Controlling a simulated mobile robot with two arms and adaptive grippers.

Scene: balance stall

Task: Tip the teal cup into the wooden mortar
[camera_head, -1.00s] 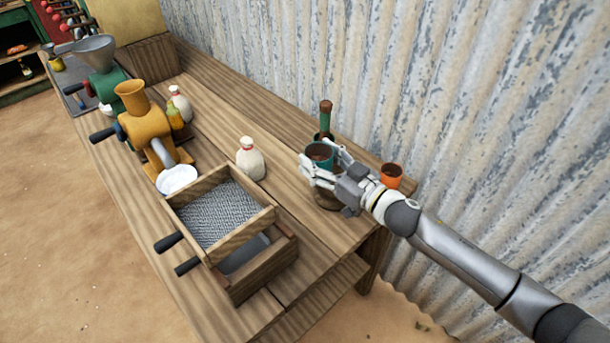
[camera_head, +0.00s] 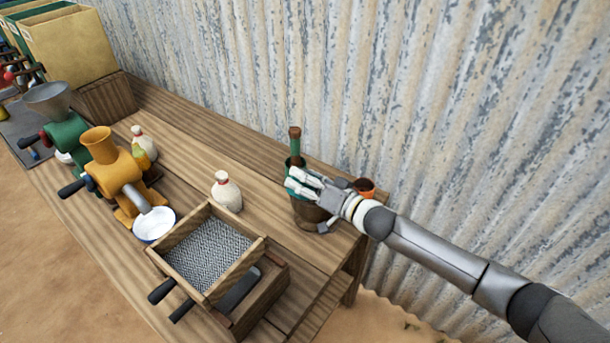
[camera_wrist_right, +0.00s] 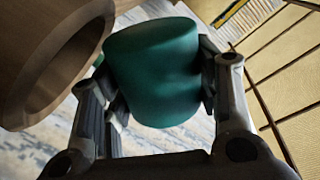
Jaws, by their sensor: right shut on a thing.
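My right gripper (camera_head: 303,184) is shut on the teal cup (camera_wrist_right: 155,75), with one finger on each side of it in the wrist view. I cannot tell whether cup and mortar touch. My left gripper is not in view.
An orange cup (camera_head: 365,187) is right of my gripper, close to the wrist. A white bottle (camera_head: 227,191) and wooden sieve box (camera_head: 205,250) stand to the left. The corrugated wall (camera_head: 400,100) is behind.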

